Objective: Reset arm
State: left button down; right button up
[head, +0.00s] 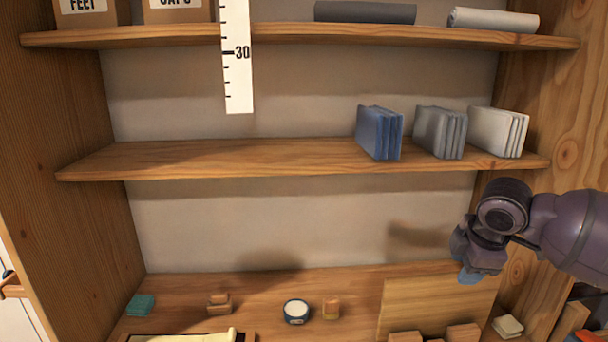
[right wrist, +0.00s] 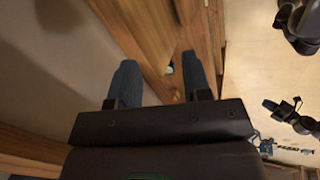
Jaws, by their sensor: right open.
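My right gripper (head: 470,276) is at the right of the head view, below the middle shelf and in front of the wooden board. Its arm comes in from the right edge. In the right wrist view its two blue-grey fingers (right wrist: 158,84) stand apart with nothing between them. Piano keys cannot be made out in either view. My left gripper is not in view.
The middle shelf (head: 230,155) holds blue folded cloths (head: 379,133), grey ones (head: 440,133) and white ones (head: 497,132). A white ruler (head: 238,80) hangs in front. A round tin (head: 297,312), a teal block (head: 141,305) and a leaning board (head: 430,302) are below.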

jog(key=w+a+r+m+t+y, duration=0.2)
jog(key=w+a+t+y, duration=0.25)
jog(key=a+t, duration=0.2)
jog(key=s+a+f+m+t+y, duration=0.25)
jog(key=a+f, duration=0.25)
jog(key=f, duration=0.3)
pick_arm(q)
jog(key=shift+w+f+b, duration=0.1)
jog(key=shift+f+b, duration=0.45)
jog(key=shift+b, duration=0.6)
pick_arm(e)
jog(key=s+d+f+m+h, duration=0.2)
jog(key=s+f+m, duration=0.1)
jog(key=s+f, duration=0.6)
jog(key=s+d+f+m+g+h, duration=0.1)
jog(key=s+d+f+m+h, duration=0.1)
jog(key=s+f, duration=0.7)
jog(key=s+d+f+m+h, duration=0.3)
jog(key=s+f+m, duration=0.3)
jog(key=s+f, duration=0.4)
jog(key=shift+d+f, duration=0.45)
jog(key=shift+d, duration=0.3)
